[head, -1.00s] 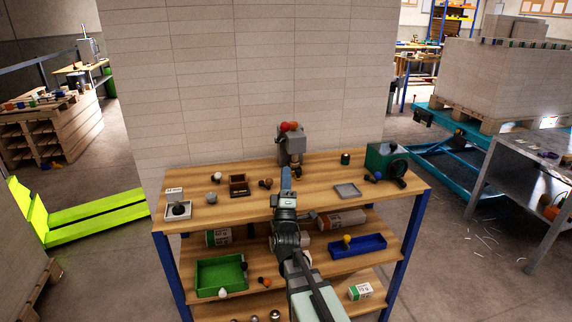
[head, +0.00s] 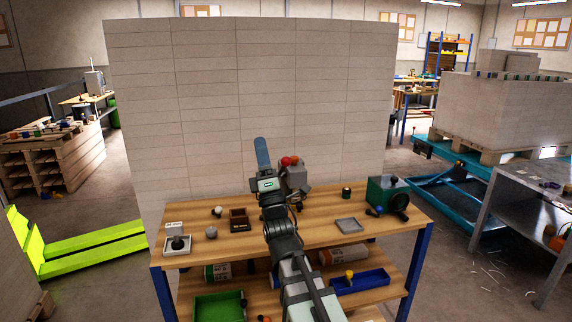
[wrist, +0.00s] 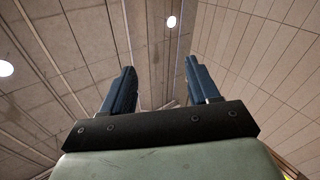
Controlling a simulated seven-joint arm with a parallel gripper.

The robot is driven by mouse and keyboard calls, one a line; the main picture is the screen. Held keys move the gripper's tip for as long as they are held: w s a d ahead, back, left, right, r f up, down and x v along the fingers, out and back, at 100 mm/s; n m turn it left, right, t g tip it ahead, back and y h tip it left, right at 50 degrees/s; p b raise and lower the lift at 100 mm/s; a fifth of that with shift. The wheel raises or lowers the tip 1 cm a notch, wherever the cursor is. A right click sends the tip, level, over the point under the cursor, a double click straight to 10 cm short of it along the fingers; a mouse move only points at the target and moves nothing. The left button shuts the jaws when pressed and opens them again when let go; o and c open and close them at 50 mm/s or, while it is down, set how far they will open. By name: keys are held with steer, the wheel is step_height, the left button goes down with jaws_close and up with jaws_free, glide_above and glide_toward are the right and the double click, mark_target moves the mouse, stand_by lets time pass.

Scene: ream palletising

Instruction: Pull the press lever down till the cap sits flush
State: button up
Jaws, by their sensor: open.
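The press (head: 294,181) is a grey upright device at the back of the wooden bench, partly hidden behind my arm. Red knobs (head: 290,161) show at its top; I take these to be the end of the lever. The cap cannot be made out. My gripper (head: 261,143) is raised with its blue fingers pointing up, just left of and above the red knobs, apart from them. In the wrist view my gripper (wrist: 159,72) has its two fingers well apart with nothing between them, facing the ceiling and a block wall.
A tall stack of pale blocks (head: 240,90) stands close behind the bench.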

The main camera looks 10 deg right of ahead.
steer(key=w+a+n+g+y, duration=0.2)
steer(key=n+g+y, duration=0.1)
steer(key=n, duration=0.3)
steer(key=n+g+h, duration=0.3)
steer(key=g+h, duration=0.5)
steer(key=h, duration=0.4)
glide_toward(286, 165)
steer(key=shift+n, duration=0.3)
steer(key=x, duration=1.1)
steer(key=shift+w, duration=0.4)
steer(key=shift+r, duration=0.1)
jaws_close()
